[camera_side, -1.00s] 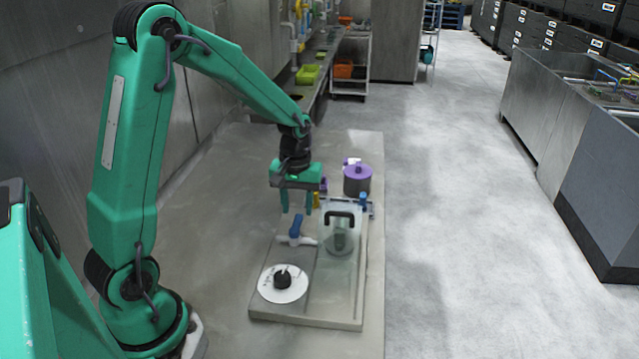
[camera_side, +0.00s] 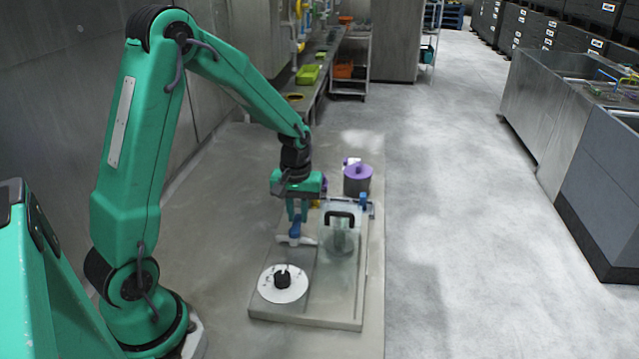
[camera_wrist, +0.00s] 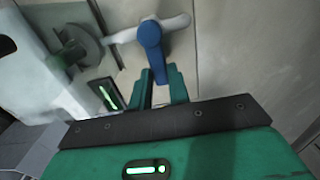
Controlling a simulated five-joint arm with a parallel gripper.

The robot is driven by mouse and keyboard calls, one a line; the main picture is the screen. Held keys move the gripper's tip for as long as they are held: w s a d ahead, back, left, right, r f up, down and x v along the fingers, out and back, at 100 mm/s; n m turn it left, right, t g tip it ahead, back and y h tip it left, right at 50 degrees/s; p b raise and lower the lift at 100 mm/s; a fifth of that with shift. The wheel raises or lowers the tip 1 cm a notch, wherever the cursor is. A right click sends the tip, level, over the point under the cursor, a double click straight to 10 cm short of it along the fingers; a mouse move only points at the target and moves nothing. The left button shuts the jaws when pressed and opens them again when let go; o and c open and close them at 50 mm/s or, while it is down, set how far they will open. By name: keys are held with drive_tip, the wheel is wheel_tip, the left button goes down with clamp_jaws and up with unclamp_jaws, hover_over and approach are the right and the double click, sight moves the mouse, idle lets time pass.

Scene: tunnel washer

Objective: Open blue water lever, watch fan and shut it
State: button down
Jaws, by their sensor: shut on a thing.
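The blue water lever (camera_side: 295,230) stands on a white valve pipe (camera_side: 293,240) at the back left of the grey base board (camera_side: 330,315). My gripper (camera_side: 298,213) is lowered over it and shut on the lever's handle. In the wrist view the blue lever (camera_wrist: 151,38) runs in between my two green fingertips (camera_wrist: 161,82), which hide its end. A clear housing (camera_side: 328,238) with a black handle stands right of the lever, apart from it. The grey fan (camera_wrist: 78,45) shows blurred in the wrist view; whether it turns cannot be told.
A white dial with a black knob (camera_side: 283,281) sits at the board's front left. A grey pot with a purple lid (camera_side: 357,180) stands behind the board. A small blue part (camera_side: 363,200) is at the housing's back right. The table left of the board is clear.

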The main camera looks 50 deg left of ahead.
drive_tip(key=shift+s+a+n, duration=0.1)
drive_tip(key=shift+n, duration=0.2)
drive_tip(key=n, duration=0.1)
drive_tip(key=s+n, duration=0.1)
drive_tip(key=n, duration=0.1)
drive_tip(key=shift+a, duration=0.35)
drive_tip(key=n, duration=0.1)
drive_tip(key=s+n, duration=0.1)
drive_tip(key=n, duration=0.2)
drive_tip(key=shift+s+a+n, duration=0.25)
drive_tip(key=shift+s+n, duration=0.15)
drive_tip(key=s+n, duration=0.1)
drive_tip(key=n, duration=0.3)
drive_tip(key=shift+s+d, duration=0.15)
drive_tip(key=shift+s, duration=0.25)
drive_tip(key=shift+s+d+n, duration=0.2)
drive_tip(key=shift+s+n, duration=0.15)
drive_tip(key=shift+n, duration=0.75)
drive_tip(key=shift+s+d+n, duration=0.15)
drive_tip(key=shift+s+n, duration=0.15)
drive_tip(key=shift+n, duration=0.8)
drive_tip(key=c, duration=1.3)
unclamp_jaws()
